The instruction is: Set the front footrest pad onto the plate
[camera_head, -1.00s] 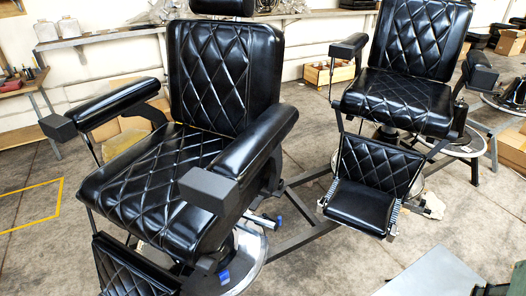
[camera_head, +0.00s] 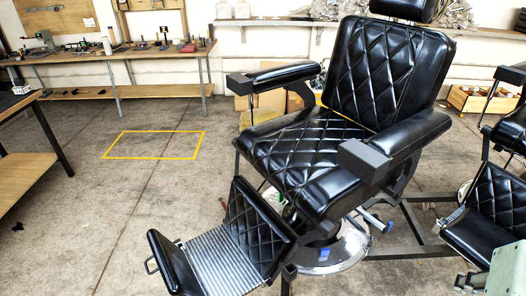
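The near barber chair (camera_head: 315,150) has a footrest at its front. A quilted black leg pad (camera_head: 258,222) slopes down to a ribbed silver plate (camera_head: 218,262), which is bare. A black front footrest pad (camera_head: 172,262) is tilted up on edge at the plate's left, outer end. A thin metal loop (camera_head: 151,266) sticks out on its left side. The pad's lower end and the plate's near end run to the bottom of the picture.
A second chair's footrest, with a black pad (camera_head: 478,238) lying flat, stands at the right. Open floor with a yellow rectangle (camera_head: 150,158) lies to the left. A workbench (camera_head: 110,58) stands at the back wall, and another table (camera_head: 25,165) at the left edge.

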